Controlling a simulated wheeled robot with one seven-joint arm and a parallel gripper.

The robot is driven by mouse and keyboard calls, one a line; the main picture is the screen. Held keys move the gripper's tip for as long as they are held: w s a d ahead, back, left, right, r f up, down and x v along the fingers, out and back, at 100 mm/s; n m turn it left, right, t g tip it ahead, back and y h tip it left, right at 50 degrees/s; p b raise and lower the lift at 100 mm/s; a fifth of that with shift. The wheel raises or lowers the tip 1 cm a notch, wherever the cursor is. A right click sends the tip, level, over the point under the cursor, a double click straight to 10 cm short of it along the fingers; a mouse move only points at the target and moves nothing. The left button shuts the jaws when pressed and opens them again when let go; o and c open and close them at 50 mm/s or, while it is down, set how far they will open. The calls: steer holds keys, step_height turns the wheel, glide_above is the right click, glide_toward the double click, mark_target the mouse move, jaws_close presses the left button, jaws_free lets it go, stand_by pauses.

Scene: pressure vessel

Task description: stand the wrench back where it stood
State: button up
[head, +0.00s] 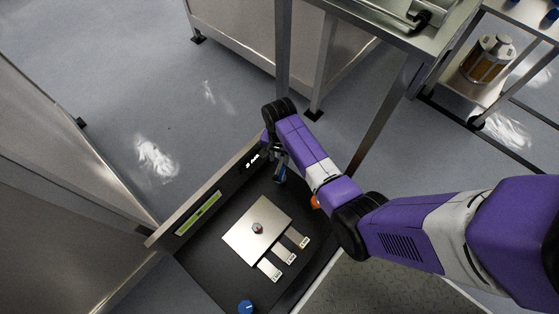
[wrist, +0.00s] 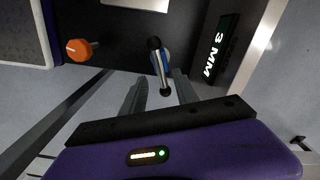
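A short grey piece with black rounded ends and blue behind it, which looks like the wrench (wrist: 157,58), shows in the wrist view at the near edge of the black panel. Its lower black end lies between my two fingers in the picture. My gripper (wrist: 163,92) is open, with a gap on both sides of that end, so I see no grip. In the head view my gripper (head: 279,168) is over the panel's upper right, beside a small blue part. My arm hides much there. Whether the wrench sits in a hole is unclear.
The black panel (head: 215,245) carries a metal plate (head: 245,215), several small white labels, a green display (head: 198,212), a blue knob (head: 246,307) and an orange knob (wrist: 78,49). A "3 MM" sign (wrist: 215,50) is right of the wrench. A steel table (head: 440,45) stands behind.

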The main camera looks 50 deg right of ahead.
step_height(320, 180, up, 4)
steer(key=p, duration=0.1)
steer(key=s+a+f+n+t+h, duration=0.2)
steer(key=s+f+n+t, duration=0.1)
steer(key=s, duration=0.4)
steer(key=s+a+r+n+t, duration=0.4)
steer(key=s+r, duration=0.1)
steer(key=s, duration=0.3)
steer(key=s+a+r+n+t, duration=0.2)
steer(key=s+a+r, duration=0.1)
steer(key=r, duration=0.6)
steer(key=s+a+r+n+t+y, duration=0.1)
steer(key=s+a+r+n+t, duration=0.1)
steer(key=r, duration=0.8)
steer(key=s+a+r+n+t+y, duration=0.1)
steer(key=s+a+r+n+t, duration=0.1)
steer(key=r, duration=0.8)
steer(key=s+a+t, duration=0.1)
steer(key=s+t, duration=0.1)
steer(key=s, duration=0.1)
steer(key=shift+s+a+n, duration=0.3)
steer(key=shift+s, duration=0.05)
step_height(320, 180, up, 15)
steer(key=p, duration=1.4)
steer(key=shift+f+p, duration=0.2)
steer(key=shift+p, duration=0.15)
